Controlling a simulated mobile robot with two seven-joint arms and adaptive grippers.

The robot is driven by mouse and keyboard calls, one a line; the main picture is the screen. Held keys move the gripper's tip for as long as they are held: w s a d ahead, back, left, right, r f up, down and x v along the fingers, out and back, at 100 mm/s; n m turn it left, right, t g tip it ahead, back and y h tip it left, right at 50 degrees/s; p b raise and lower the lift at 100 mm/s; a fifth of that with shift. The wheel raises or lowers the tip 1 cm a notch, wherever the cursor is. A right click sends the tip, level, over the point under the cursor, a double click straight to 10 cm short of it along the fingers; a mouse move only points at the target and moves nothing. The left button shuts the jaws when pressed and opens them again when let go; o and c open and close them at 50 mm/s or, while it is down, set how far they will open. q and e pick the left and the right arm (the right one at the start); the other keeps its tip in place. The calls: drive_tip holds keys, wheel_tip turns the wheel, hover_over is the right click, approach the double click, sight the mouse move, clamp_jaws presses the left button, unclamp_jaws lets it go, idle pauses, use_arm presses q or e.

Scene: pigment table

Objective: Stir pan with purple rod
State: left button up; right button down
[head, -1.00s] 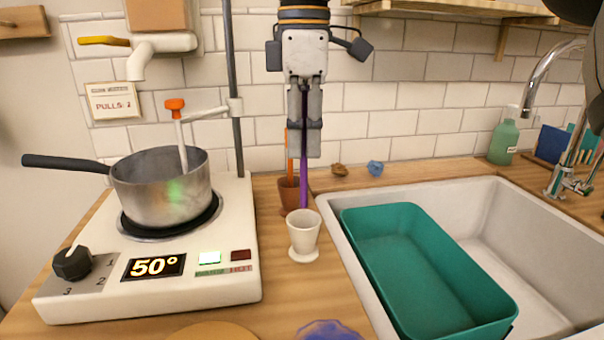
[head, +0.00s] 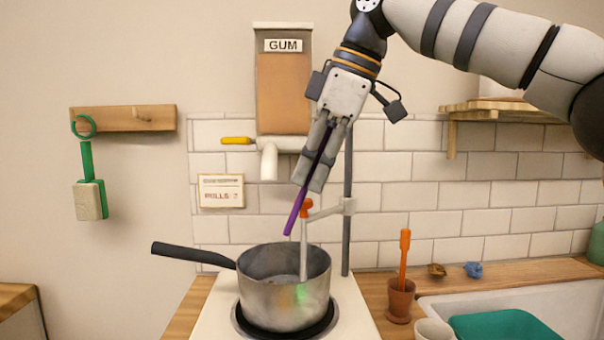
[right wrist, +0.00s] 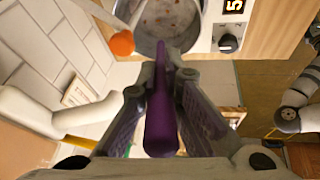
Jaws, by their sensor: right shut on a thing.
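A purple rod (head: 297,205) is held in my right gripper (head: 316,185), which is shut on it. The rod tilts down to the left, its lower end in the air above the pan. The right wrist view shows the rod (right wrist: 160,110) between the two fingers (right wrist: 165,90). The steel pan (head: 285,300) with a black handle sits on the white hot plate's round burner. The right wrist view looks into the pan (right wrist: 165,25), where small brownish bits show. My left gripper is not in view in the head view.
A white probe with an orange top (head: 306,208) stands in the pan, clamped to a grey post (head: 347,240). A gum dispenser (head: 283,90) with a spout hangs behind. A brown pot (head: 400,300) holds an orange rod. A sink with a teal basin (head: 500,325) lies right.

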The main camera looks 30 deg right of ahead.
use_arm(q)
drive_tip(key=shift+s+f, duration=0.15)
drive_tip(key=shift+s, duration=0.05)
use_arm(e)
wheel_tip(320, 180, down, 12)
drive_tip(key=shift+w+r, duration=0.15)
drive_tip(key=shift+w, duration=0.1)
idle(0.5)
drive_tip(key=shift+a, duration=0.1)
